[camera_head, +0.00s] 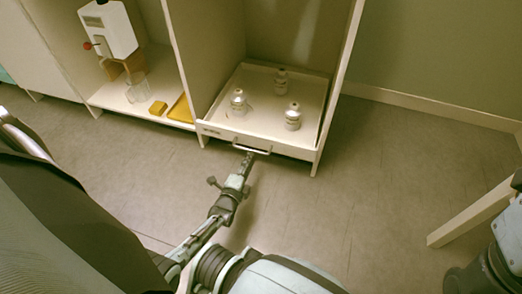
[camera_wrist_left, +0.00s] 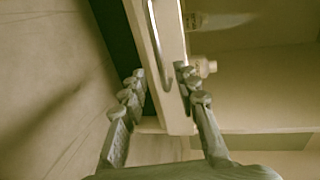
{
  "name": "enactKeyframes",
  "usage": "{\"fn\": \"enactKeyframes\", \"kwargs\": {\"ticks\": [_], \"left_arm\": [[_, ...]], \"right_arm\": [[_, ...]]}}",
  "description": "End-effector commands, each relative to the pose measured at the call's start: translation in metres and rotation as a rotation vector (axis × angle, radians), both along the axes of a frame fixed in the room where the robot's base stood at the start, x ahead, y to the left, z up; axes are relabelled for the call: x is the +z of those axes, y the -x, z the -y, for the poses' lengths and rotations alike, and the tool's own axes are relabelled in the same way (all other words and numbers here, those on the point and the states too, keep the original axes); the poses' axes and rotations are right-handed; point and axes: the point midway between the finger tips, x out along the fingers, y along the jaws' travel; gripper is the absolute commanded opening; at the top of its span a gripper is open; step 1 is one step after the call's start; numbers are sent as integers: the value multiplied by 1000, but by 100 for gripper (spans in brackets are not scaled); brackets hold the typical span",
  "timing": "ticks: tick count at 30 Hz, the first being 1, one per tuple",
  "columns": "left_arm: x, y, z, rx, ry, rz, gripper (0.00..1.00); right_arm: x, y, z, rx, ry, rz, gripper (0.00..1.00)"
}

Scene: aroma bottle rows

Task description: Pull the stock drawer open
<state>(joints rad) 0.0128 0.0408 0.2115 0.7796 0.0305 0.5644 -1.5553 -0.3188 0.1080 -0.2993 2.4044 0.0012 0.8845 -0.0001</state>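The stock drawer is a shallow white tray low in an open white cabinet; its front panel (camera_head: 225,135) carries a thin bar handle (camera_head: 252,150). Three small white bottles stand in it: left (camera_head: 238,103), back (camera_head: 280,82) and right (camera_head: 293,117). My left gripper (camera_head: 246,162) is at the handle, in front of the panel. In the left wrist view the fingers of my left gripper (camera_wrist_left: 160,88) are apart, with the handle (camera_wrist_left: 157,45) and the drawer's edge between them. Contact with the handle cannot be told. My right gripper is out of view.
The bay to the left holds a white dispenser (camera_head: 108,30) with a red knob, a clear glass (camera_head: 136,92), a yellow block (camera_head: 158,108) and a yellow tray (camera_head: 181,108). A pale wooden leg (camera_head: 470,217) stands at the right. The floor (camera_head: 375,180) before the cabinet is clear.

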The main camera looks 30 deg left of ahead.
Motion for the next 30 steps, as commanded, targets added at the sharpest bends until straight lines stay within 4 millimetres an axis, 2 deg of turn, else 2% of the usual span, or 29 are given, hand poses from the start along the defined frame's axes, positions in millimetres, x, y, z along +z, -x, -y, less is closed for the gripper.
{"fn": "enactKeyframes", "kwargs": {"ticks": [6, 12, 23, 30], "left_arm": [[-10, -35, -9, 0, 0, 3, 30], [-15, -59, -14, -1, 1, 0, 30], [-13, -66, -16, -1, 2, 0, 30], [-13, -65, -16, -1, 2, 0, 3]], "right_arm": [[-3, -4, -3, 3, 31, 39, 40], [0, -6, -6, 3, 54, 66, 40], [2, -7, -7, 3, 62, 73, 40], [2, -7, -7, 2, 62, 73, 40]]}}
